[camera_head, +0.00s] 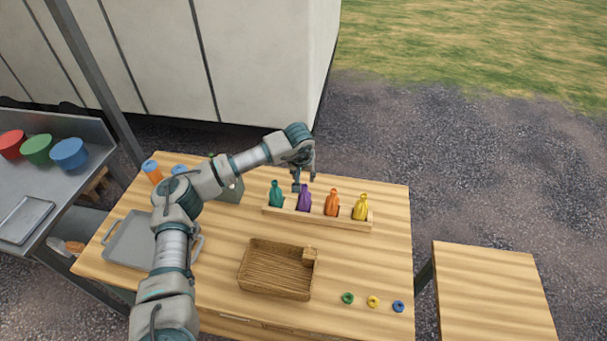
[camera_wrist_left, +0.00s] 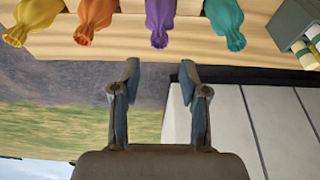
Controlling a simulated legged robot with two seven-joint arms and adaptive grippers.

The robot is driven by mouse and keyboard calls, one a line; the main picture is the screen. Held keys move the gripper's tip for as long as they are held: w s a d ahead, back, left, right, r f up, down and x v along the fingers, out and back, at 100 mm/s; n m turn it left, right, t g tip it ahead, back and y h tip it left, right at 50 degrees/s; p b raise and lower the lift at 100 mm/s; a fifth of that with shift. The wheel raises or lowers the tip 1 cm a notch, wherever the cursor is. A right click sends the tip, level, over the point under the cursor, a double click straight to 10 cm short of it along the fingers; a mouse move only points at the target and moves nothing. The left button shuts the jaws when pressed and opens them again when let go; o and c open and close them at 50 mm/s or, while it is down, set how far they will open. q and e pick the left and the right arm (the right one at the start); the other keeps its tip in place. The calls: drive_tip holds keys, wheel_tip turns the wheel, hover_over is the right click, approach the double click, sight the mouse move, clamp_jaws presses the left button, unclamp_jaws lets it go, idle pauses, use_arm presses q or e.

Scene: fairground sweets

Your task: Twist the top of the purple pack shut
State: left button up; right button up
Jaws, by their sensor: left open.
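The purple pack (camera_head: 304,200) stands in a wooden holder (camera_head: 336,221) between a teal pack (camera_head: 276,195) and an orange pack (camera_head: 332,203). In the left wrist view the purple pack (camera_wrist_left: 160,22) is at the upper middle, past the fingertips. My left gripper (camera_head: 301,182) is over the back of the holder, close to the purple pack's top. In the left wrist view my left gripper (camera_wrist_left: 160,72) shows two fingers apart with nothing between them. I cannot tell its exact distance from the pack. My right gripper is not in view.
A yellow pack (camera_head: 360,207) stands at the holder's right end. A wooden basket (camera_head: 273,290) is in front, with several coloured rings, one of them green (camera_head: 347,298), to its right. A grey tray (camera_head: 130,243) lies left. A dark green box (camera_head: 228,190) stands left of the holder.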

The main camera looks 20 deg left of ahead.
sight(304, 186)
use_arm(q)
drive_tip(key=shift+s+d+f+b, duration=0.1)
drive_tip(key=shift+s+f+b, duration=0.05)
drive_tip(key=shift+f+b, duration=0.45)
drive_tip(key=shift+s+d+f+b, duration=0.1)
drive_tip(key=shift+s+f+b, duration=0.05)
drive_tip(key=shift+f+b, duration=0.35)
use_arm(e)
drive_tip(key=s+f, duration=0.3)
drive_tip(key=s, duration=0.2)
use_arm(q)
drive_tip(key=b+x, duration=0.1)
drive_tip(key=x, duration=0.1)
drive_tip(key=shift+w+a+f+b, duration=0.1)
drive_tip(key=shift+a+f+b, duration=0.1)
drive_tip(key=shift+f+b, duration=0.2)
drive_tip(key=shift+w+f, duration=0.15)
drive_tip(key=shift+f, duration=0.25)
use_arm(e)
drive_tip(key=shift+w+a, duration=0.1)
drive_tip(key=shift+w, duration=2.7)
use_arm(q)
drive_tip(key=c, duration=0.7)
drive_tip(key=o, duration=0.7)
